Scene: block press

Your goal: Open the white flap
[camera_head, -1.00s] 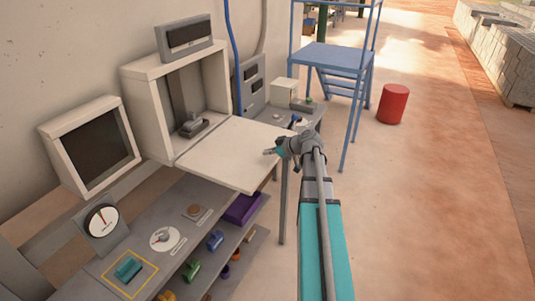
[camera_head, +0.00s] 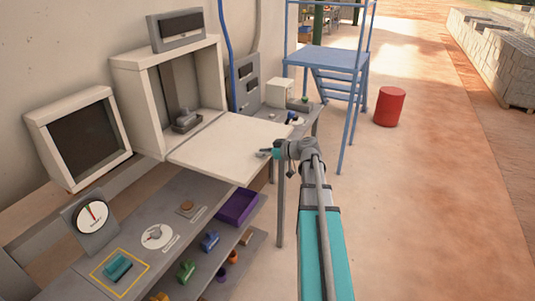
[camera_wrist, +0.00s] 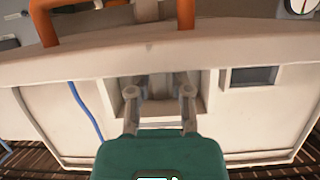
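The white flap (camera_head: 225,148) is swung down and lies about level in front of its white box (camera_head: 130,85), leaving the box open. In the wrist view the flap (camera_wrist: 200,50) spans the picture as a thick pale slab, seemingly upside down. An orange handle (camera_wrist: 187,12) shows at its upper edge. My gripper (camera_head: 263,153) is at the flap's outer right edge in the head view; I cannot tell whether they touch.
A grey press part (camera_head: 187,120) stands inside the box. A dark-screened box (camera_head: 82,145) is at left, above a gauge (camera_head: 90,216) and a teal block (camera_head: 117,267). A blue step stand (camera_head: 338,60) and red drum (camera_head: 390,106) stand behind. The floor at right is clear.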

